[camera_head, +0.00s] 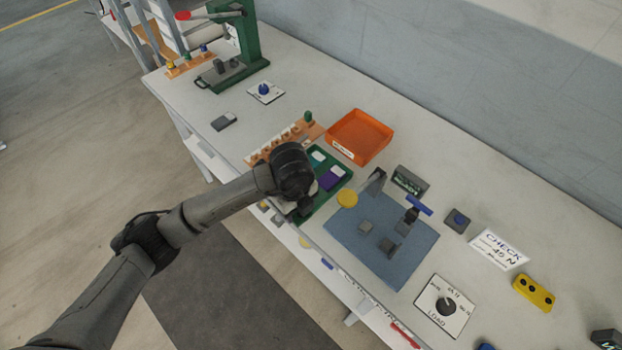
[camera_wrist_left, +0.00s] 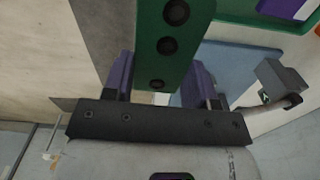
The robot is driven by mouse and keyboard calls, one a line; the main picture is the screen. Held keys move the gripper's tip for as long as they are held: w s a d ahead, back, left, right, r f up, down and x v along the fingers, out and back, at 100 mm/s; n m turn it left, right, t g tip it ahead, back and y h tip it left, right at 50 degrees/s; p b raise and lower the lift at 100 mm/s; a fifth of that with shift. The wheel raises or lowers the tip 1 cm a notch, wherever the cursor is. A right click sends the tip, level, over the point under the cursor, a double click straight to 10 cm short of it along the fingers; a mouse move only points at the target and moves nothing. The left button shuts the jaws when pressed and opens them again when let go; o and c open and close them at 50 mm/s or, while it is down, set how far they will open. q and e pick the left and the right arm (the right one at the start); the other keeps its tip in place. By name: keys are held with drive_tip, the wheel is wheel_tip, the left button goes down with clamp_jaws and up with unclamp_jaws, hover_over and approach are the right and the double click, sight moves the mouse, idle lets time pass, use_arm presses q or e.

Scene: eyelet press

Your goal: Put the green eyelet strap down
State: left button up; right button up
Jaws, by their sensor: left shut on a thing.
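My left gripper (camera_wrist_left: 160,88) is shut on the green eyelet strap (camera_wrist_left: 170,62), which stands between its two purplish finger pads in the left wrist view. Several dark round eyelets run in a line along the strap, and its far end leaves the top of that view. In the head view my left wrist covers the front of a green tray (camera_head: 321,204), and the fingertips and strap are hidden behind it. The tray also shows at the top right of the left wrist view (camera_wrist_left: 232,14). My right gripper is in neither view.
A blue mat (camera_head: 372,262) with grey blocks and a blue-handled tool lies right of the tray. An orange bin (camera_head: 360,136) stands behind it. An orange rack (camera_head: 312,132) is left of the bin. A green press (camera_head: 250,45) stands at the far left.

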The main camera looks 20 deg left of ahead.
use_arm(q)
drive_tip(key=shift+f+n, duration=0.15)
drive_tip(key=shift+n, duration=0.15)
drive_tip(key=w+a+f, duration=0.1)
drive_tip(key=w+f, duration=0.1)
drive_tip(key=w, duration=0.1)
drive_tip(key=w+f+b, duration=0.1)
drive_tip(key=w+f, duration=0.1)
drive_tip(key=w, duration=0.2)
drive_tip(key=w+a+f+b, duration=0.1)
drive_tip(key=w+f, duration=0.1)
drive_tip(key=w, duration=0.2)
drive_tip(key=shift+w+a+f, duration=0.1)
drive_tip(key=shift+a+f, duration=0.25)
drive_tip(key=shift+f, duration=2.15)
drive_tip(key=shift+b, duration=0.3)
drive_tip(key=o, duration=0.5)
drive_tip(key=shift+f, duration=0.15)
drive_tip(key=shift+o, duration=0.7)
